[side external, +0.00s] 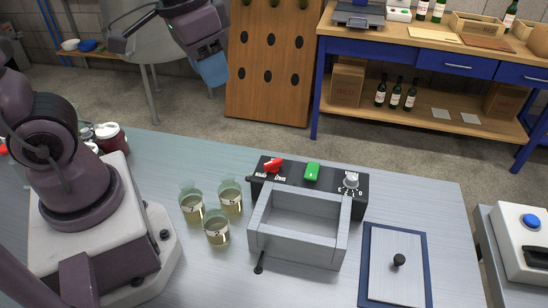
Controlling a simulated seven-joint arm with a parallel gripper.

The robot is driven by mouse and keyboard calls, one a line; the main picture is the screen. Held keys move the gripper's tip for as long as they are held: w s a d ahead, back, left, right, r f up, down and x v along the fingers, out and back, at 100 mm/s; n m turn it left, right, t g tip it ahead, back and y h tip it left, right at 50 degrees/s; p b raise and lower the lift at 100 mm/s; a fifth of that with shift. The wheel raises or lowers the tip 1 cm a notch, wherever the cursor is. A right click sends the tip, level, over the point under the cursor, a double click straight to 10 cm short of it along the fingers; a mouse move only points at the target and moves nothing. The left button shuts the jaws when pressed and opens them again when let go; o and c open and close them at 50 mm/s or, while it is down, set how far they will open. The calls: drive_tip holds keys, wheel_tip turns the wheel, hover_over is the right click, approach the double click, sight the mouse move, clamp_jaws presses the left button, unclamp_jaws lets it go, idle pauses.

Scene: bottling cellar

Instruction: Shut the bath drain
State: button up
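The bath is an open grey metal basin (255,233) on the bench in the side external view; it looks empty. A small black drain lever (260,262) sticks out from the foot of its front wall, near the left corner, pointing toward the camera. Whether that is the open or shut position cannot be told. A black control panel behind the bath carries a red switch (272,165), a green button (312,172) and a grey dial (350,181). My gripper (212,70) is high at the top, behind and left of the bath, well clear of it; its fingers are not clear.
Three glass jars of yellowish liquid (192,206) stand just left of the bath. A flat grey lid with a black knob (398,262) lies on a blue-edged mat (366,240) to the right. The bench (450,225) is clear in front of the bath.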

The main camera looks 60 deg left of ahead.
drive_tip(key=w+f+g, duration=0.3)
drive_tip(key=w+f, duration=0.1)
drive_tip(key=w, duration=0.3)
drive_tip(key=g, duration=0.4)
approach(273, 161)
drive_tip(key=x, duration=0.9)
drive_tip(key=shift+s+f, duration=0.1)
clamp_jaws()
